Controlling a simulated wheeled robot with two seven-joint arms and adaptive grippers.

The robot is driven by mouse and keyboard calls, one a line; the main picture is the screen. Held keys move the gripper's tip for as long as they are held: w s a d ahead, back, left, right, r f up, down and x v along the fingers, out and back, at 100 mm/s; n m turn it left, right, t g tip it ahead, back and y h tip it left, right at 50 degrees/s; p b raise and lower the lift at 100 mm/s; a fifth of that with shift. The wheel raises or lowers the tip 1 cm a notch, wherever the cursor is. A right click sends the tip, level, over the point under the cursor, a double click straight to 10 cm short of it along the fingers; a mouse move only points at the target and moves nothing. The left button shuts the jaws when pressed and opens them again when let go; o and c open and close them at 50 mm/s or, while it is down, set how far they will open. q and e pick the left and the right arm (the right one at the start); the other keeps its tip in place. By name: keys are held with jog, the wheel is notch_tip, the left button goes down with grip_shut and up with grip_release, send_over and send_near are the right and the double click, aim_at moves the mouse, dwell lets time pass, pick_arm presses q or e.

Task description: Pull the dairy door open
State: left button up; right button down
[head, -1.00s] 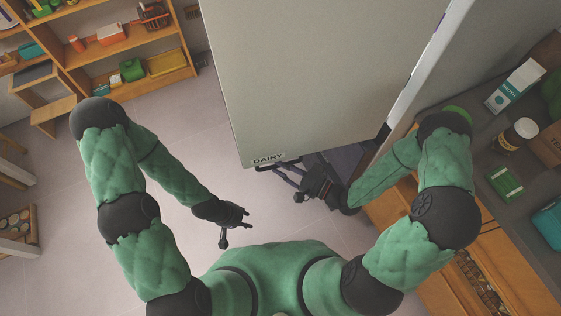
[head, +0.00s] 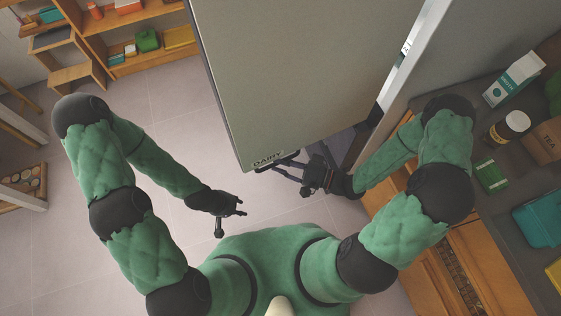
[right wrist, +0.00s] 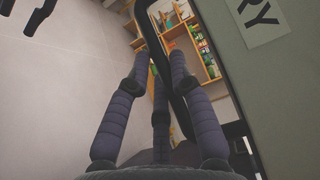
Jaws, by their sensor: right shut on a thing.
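The dairy door (head: 300,80) is a large grey-green panel in the upper middle of the head view, with a DAIRY label (head: 268,161) at its lower edge. Its black bar handle (head: 283,164) is beside the label and also shows in the right wrist view (right wrist: 151,32). My right gripper (head: 297,178) is shut on the handle; in the wrist view its dark padded fingers (right wrist: 160,68) reach around the bar. Part of the grip is hidden. My left gripper (head: 231,218) is open and empty, low and left of the door, touching nothing.
A counter (head: 475,130) with a carton (head: 515,80), a jar (head: 509,127) and boxes runs along the right, close to my right arm. Wooden shelves (head: 135,22) stand at the upper left. Tiled floor (head: 160,120) is clear left of the door.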

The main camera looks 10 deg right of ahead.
dwell(0.3)
jog(key=c, duration=1.1)
grip_release()
jog(key=v, duration=1.2)
jog(key=shift+s, duration=0.1)
